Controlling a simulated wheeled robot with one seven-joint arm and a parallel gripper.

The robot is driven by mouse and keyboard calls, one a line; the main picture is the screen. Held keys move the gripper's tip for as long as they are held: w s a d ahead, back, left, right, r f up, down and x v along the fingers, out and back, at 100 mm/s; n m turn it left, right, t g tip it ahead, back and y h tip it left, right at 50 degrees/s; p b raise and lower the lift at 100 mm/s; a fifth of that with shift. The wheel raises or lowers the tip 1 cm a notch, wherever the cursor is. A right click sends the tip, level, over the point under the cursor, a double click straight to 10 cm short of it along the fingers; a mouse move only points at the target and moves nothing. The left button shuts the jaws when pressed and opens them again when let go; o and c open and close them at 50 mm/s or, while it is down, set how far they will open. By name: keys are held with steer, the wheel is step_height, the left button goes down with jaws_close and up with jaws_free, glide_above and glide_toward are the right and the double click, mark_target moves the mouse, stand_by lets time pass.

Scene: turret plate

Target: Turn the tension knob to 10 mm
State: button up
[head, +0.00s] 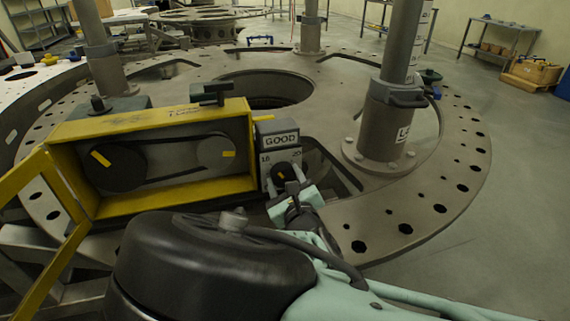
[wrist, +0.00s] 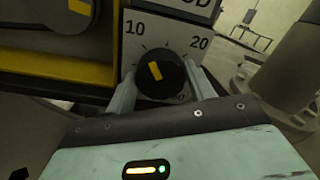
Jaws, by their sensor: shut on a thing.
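The tension knob (wrist: 161,76) is a round black knob with a yellow mark, on a pale dial plate (wrist: 171,34). It also shows in the head view (head: 283,170), partly behind my gripper. The dial reads 10 at upper left and 20 at upper right; a lower number is partly hidden. The yellow mark points up and slightly left, roughly toward the 10 side; I cannot tell its exact reading. My gripper (wrist: 160,72) is shut on the knob, one finger on each side. A display reading GOOD (head: 279,139) sits above the dial.
Left of the dial is a yellow open-fronted housing (head: 152,125) with two belt-linked pulleys; its yellow door frame (head: 55,205) swings out toward me. A thick grey post (head: 385,125) stands to the right on the round turret plate (head: 452,150). Open floor lies further right.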

steer(key=shift+r+n+p, duration=0.2)
steer(key=shift+n+p, duration=0.6)
steer(key=shift+f+n, duration=0.2)
steer(key=shift+n, duration=0.1)
steer(key=o, duration=1)
steer(key=shift+c, duration=0.2)
steer(key=shift+s, duration=0.1)
steer(key=p+v, duration=0.6)
steer(key=v, duration=1.1)
steer(key=shift+s+d, duration=0.1)
steer(key=shift+s, duration=0.1)
steer(key=shift+f, duration=0.1)
